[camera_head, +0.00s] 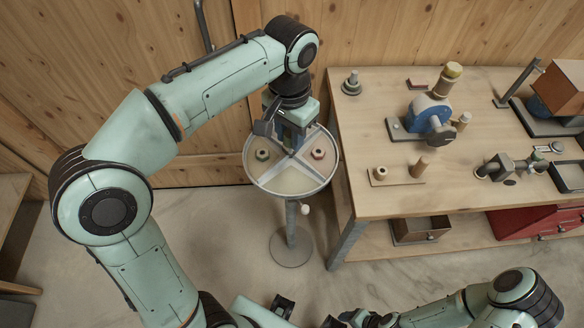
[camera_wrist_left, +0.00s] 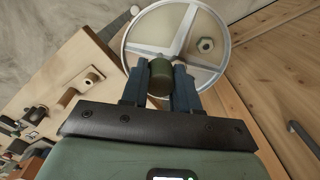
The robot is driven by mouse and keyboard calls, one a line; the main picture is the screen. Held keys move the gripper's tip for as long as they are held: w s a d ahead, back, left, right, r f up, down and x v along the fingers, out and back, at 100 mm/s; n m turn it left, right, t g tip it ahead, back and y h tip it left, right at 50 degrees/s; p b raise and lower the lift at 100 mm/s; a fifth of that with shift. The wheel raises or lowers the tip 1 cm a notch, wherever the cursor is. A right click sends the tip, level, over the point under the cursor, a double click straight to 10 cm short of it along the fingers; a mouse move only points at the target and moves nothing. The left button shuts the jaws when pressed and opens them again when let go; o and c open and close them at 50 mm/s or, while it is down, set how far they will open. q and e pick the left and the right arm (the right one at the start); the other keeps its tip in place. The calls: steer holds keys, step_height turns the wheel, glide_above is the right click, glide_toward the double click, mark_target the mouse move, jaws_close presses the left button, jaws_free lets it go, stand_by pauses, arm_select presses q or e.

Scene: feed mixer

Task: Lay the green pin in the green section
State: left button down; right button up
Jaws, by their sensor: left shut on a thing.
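My left gripper (camera_head: 292,146) is over the round tray (camera_head: 250,180), pointing down. In the left wrist view, its two fingers (camera_wrist_left: 160,88) are shut on the green pin (camera_wrist_left: 160,76), a dark green cylinder seen end-on. The pin is hard to make out in the head view. White dividers split the tray into sections, and an olive-toned section (camera_wrist_left: 152,28) shows beyond the pin in the left wrist view. The pin's height above the tray floor is unclear. My right gripper (camera_head: 345,319) is at the bottom edge, mostly cut off; its jaws do not show clearly.
A dark greenish nut (camera_head: 262,155) and a reddish nut (camera_head: 318,153) lie in separate tray sections. The tray stands on a pole beside a wooden workbench (camera_head: 372,205). The bench holds a blue machine (camera_head: 430,113), a wooden peg (camera_head: 419,167) and other parts. Floor is clear left of the stand.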

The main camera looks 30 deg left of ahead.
arm_select(q)
step_height(320, 180, down, 12)
steer(key=shift+w+f+b, duration=0.15)
steer(key=shift+b, duration=0.8)
arm_select(e)
steer(key=f, duration=0.1)
steer(key=s+f, duration=0.1)
steer(key=shift+f, duration=0.3)
arm_select(q)
steer(key=shift+f, duration=0.2)
steer(key=c, duration=0.8)
jaws_free()
steer(key=shift+c, duration=0.2)
arm_select(e)
steer(key=shift+f, duration=0.1)
arm_select(q)
steer(key=shift+r, duration=0.1)
step_height(320, 180, up, 12)
steer(key=shift+r+p, duration=0.15)
steer(key=shift+p, duration=1)
arm_select(e)
steer(key=r, duration=0.1)
steer(key=w+r, duration=0.1)
steer(key=shift+w+r, duration=0.15)
steer(key=shift+r, duration=0.2)
